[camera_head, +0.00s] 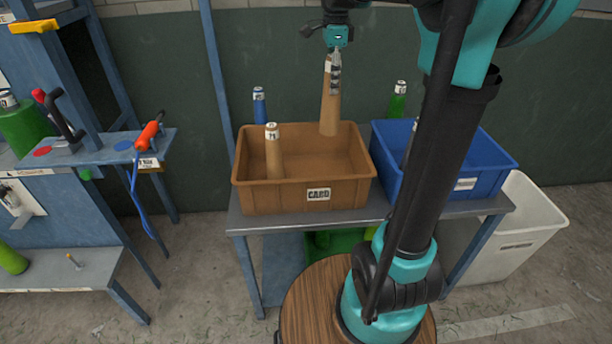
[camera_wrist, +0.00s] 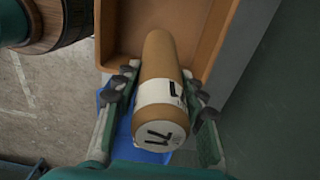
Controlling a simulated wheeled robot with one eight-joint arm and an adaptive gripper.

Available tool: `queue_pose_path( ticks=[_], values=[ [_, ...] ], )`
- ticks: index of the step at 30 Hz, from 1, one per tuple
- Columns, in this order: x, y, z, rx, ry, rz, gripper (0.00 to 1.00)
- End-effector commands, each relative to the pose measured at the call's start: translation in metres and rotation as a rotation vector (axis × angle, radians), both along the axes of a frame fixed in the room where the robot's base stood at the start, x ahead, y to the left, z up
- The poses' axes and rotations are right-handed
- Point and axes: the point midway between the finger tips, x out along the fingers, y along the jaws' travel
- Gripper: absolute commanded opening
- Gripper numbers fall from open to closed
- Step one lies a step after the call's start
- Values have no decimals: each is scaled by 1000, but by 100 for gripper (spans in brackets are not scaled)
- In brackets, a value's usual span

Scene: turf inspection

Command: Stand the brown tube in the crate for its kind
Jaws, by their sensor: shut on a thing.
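My gripper (camera_head: 336,62) is shut on a brown tube (camera_head: 330,105) with a white label band near its top. In the head view the tube hangs nearly upright, slightly tilted, over the back right of the brown crate (camera_head: 318,195) marked CARD; I cannot tell whether its lower end touches anything. In the wrist view the tube (camera_wrist: 160,85) lies between the fingers of my gripper (camera_wrist: 160,105), its marked white end toward the camera. Another brown tube (camera_head: 274,155), marked 71, stands at the left inside the brown crate.
A blue crate (camera_head: 490,165) stands right of the brown one on the same metal table (camera_head: 290,222). A blue tube (camera_head: 259,108) and a green tube (camera_head: 397,104) stand behind the crates. A white bin (camera_head: 535,215) is at the right. A blue workbench (camera_head: 95,150) with tools stands left.

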Motion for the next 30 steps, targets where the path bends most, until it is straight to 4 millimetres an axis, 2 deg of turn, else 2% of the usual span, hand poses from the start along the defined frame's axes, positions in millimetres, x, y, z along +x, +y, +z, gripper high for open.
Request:
queue_pose_path(
  ticks=[5, 18, 21, 30],
  values=[
    [-3, 0, -28, 0, 0, 1, 14],
    [-2, 0, -133, 0, 0, 0, 14],
    [-2, 0, -149, 0, 0, 0, 14],
    [-2, 0, -177, 0, 0, 0, 14]
  ],
)
